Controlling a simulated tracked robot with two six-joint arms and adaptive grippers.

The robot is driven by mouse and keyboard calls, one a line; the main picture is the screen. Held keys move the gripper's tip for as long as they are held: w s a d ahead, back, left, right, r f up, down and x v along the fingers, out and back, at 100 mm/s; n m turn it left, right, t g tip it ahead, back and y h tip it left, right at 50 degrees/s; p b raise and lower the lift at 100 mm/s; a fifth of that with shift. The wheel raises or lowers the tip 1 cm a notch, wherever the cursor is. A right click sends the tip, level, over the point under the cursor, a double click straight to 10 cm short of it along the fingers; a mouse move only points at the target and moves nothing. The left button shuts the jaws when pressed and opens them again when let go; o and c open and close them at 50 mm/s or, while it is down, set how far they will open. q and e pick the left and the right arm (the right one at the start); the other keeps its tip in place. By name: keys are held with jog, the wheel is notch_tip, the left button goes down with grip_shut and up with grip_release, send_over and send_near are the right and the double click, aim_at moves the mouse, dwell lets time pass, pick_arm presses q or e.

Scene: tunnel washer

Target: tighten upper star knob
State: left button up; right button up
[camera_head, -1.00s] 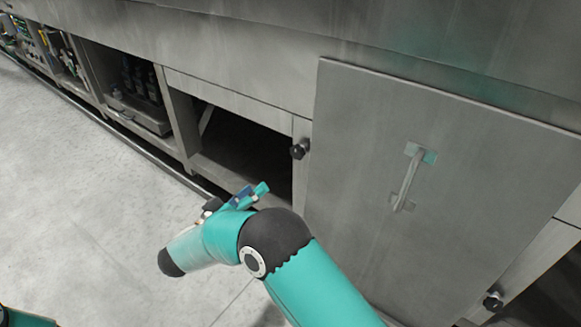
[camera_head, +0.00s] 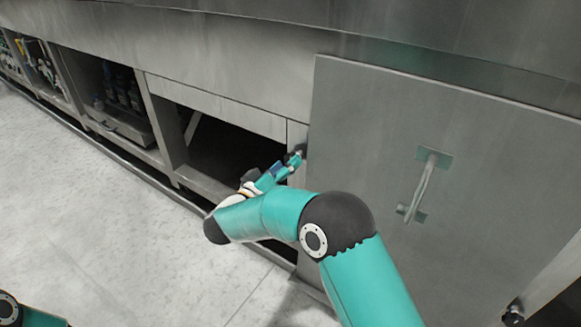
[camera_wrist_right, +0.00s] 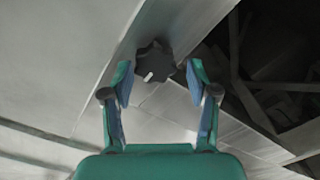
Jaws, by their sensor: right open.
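The upper star knob (camera_wrist_right: 154,62) is black with a lobed rim and a small white mark, on the frame post beside the panel edge. In the head view the knob (camera_head: 301,152) is mostly hidden behind my right gripper (camera_head: 294,160). In the right wrist view my right gripper (camera_wrist_right: 159,82) is open, with one finger on each side just short of the knob. No finger visibly grips it. The lower star knob (camera_head: 513,315) shows at the bottom right in the head view. My left gripper is not in view; only a bit of that arm shows at the bottom left.
A large grey panel (camera_head: 375,130) with a bar handle (camera_head: 422,185) stands right of the upper knob. A dark open bay (camera_head: 225,140) lies left of it. More open bays with equipment (camera_head: 118,95) run to the far left. The pale floor (camera_head: 90,200) is clear.

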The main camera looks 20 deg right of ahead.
jog(key=shift+d+r, duration=0.1)
jog(key=shift+d, duration=0.2)
jog(key=shift+c, duration=0.2)
jog(key=shift+d, duration=0.1)
jog(key=c, duration=0.8)
jog(key=shift+a, duration=0.4)
jog(key=shift+c, duration=0.2)
jog(key=shift+d, duration=0.3)
